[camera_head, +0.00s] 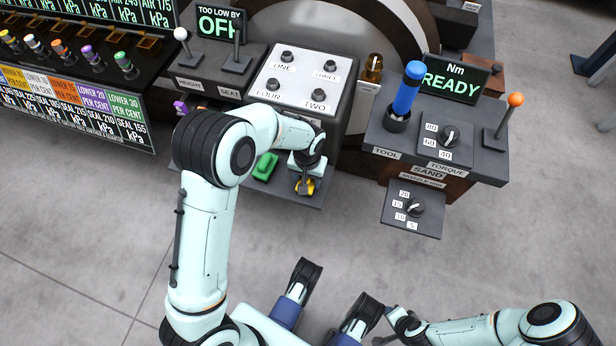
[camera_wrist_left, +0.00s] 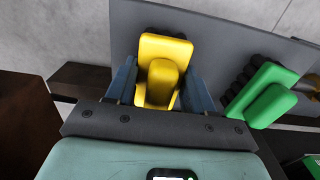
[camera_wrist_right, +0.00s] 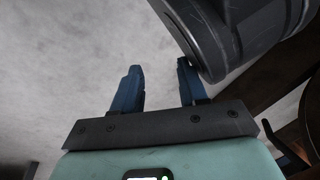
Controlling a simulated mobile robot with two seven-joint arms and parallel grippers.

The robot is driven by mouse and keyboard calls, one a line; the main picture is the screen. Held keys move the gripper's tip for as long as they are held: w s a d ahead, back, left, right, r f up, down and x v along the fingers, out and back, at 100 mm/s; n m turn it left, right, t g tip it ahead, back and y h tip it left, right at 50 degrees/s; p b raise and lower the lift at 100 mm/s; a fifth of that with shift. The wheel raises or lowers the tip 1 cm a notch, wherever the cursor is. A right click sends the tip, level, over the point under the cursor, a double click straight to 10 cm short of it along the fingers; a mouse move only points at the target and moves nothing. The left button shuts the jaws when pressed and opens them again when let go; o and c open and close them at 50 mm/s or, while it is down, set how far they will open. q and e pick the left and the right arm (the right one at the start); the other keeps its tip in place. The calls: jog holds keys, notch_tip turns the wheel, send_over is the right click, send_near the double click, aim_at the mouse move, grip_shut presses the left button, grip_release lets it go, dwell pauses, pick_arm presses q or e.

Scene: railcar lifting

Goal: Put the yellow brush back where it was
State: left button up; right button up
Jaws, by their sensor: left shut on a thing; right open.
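The yellow brush (camera_wrist_left: 165,50) is between the blue fingers of my left gripper (camera_wrist_left: 159,80), which is shut on it. In the head view the yellow brush (camera_head: 305,188) shows just under my left gripper (camera_head: 304,179), over the front part of a dark grey shelf (camera_head: 285,196). I cannot tell whether the brush touches the shelf. My right gripper (camera_wrist_right: 158,70) is open and empty, over grey floor.
A green brush (camera_head: 265,166) lies on the shelf left of the yellow one, also in the left wrist view (camera_wrist_left: 262,95). A numbered button panel (camera_head: 297,81) stands behind. The tool console (camera_head: 440,140) with a blue-handled tool (camera_head: 408,88) is right. Grey floor lies in front.

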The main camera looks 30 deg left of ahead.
pick_arm(q)
jog(key=shift+f, duration=0.1)
jog(key=o, duration=1.1)
pick_arm(e)
jog(key=shift+s, duration=0.15)
pick_arm(q)
notch_tip(320, 180, up, 7)
jog(key=shift+f+p, duration=0.1)
jog(key=shift+p, duration=0.95)
notch_tip(320, 180, up, 4)
jog(key=shift+r+p, duration=0.2)
jog(key=shift+p, duration=0.4)
jog(key=shift+r, duration=0.55)
pick_arm(e)
jog(key=shift+t+y, duration=0.3)
jog(key=r, duration=0.1)
jog(key=a+r, duration=0.1)
jog(key=r, duration=0.1)
jog(key=w+a+r, duration=0.1)
jog(key=r, duration=0.1)
jog(key=shift+w+r, duration=0.1)
